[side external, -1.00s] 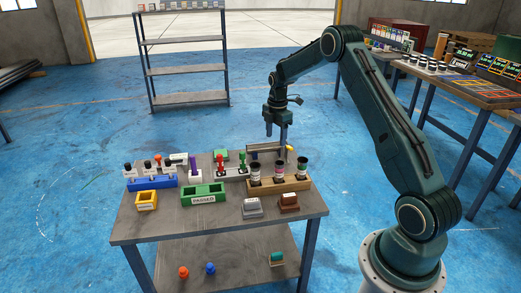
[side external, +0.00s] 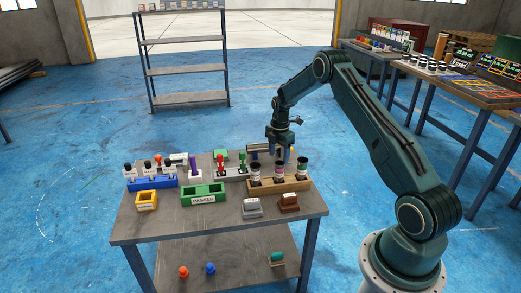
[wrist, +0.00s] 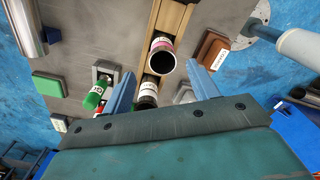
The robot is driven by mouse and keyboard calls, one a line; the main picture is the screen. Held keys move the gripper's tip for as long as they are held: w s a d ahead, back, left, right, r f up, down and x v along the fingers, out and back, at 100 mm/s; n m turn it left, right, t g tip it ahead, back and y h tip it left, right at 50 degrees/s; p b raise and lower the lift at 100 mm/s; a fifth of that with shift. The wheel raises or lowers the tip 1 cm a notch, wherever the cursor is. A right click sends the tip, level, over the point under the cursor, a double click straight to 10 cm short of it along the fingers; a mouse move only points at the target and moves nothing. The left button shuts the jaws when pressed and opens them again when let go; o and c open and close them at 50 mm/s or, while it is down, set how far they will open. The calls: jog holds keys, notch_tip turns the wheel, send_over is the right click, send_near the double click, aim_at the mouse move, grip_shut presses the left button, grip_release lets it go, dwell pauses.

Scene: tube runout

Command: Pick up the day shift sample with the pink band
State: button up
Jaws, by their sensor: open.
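The day shift sample with the pink band (wrist: 160,44) is a tube with a pale label and a dark round end, standing in a wooden rack (wrist: 172,20) in the wrist view. In the side external view the wooden rack (side external: 290,186) holds three dark-topped tubes at the table's right. The middle tube (side external: 279,169) there seems to carry the pink band, but it is small. My gripper (wrist: 161,70) is open, with one finger on each side of the sample's line and nothing held. In the side external view my gripper (side external: 281,151) is behind the rack; its fingertips are partly hidden.
A second white-labelled tube (wrist: 147,90) stands close between my fingers. A brown block (wrist: 212,50) and a grey block (side external: 252,208) lie beside the rack. A green PASSED tray (side external: 203,199) is further left.

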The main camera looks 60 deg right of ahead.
aim_at(279, 171)
notch_tip(279, 171, down, 3)
jog(key=shift+f, duration=0.2)
jog(key=shift+s+d+f, duration=0.1)
jog(key=shift+s+f, duration=0.05)
jog(key=shift+f, duration=1.15)
jog(key=shift+s+f, duration=0.1)
jog(key=shift+f, duration=1.15)
jog(key=c, duration=1.1)
jog(key=shift+c, duration=0.2)
jog(key=shift+r, duration=0.1)
